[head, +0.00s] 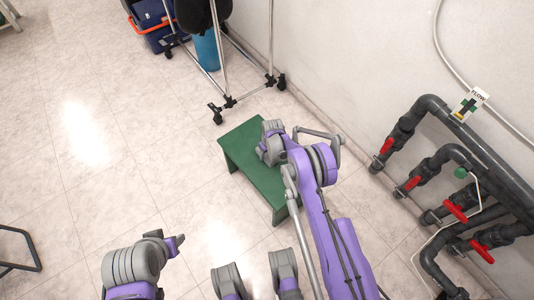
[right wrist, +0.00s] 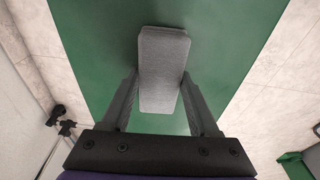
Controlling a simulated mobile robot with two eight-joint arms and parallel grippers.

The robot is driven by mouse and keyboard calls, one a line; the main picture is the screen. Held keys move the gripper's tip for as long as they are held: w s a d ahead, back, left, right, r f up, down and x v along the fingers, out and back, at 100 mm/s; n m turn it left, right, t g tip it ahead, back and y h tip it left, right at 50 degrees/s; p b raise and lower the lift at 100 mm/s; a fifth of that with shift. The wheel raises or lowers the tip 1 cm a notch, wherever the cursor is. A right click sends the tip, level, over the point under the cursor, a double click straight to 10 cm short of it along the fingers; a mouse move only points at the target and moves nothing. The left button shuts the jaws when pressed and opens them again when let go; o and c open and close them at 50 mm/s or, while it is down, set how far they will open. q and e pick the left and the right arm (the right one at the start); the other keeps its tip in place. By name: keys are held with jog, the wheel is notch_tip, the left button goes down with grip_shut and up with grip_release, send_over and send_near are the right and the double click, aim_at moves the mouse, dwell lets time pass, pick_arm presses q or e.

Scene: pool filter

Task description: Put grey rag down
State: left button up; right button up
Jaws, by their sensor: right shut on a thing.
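The grey rag (right wrist: 163,60) is a folded, flat-sided block in the right wrist view, upright in the picture between the fingers. My right gripper (right wrist: 161,82) is shut on it. Behind the rag is the flat top of a green bench (right wrist: 225,60); I cannot tell whether the rag touches it. In the head view the bench (head: 242,170) is low and stands on the floor, with my right arm reaching over it. My right wrist hides the rag and the fingers there.
Grey pipes with red valve handles (head: 455,211) run along the wall on the right. A wheeled metal rack (head: 229,101) stands beyond the bench, with a blue bucket cart (head: 152,22) at the top left. The tiled floor left of the bench is clear.

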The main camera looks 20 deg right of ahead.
jog(key=o, duration=0.7)
jog(key=shift+f, duration=0.1)
jog(key=o, duration=0.5)
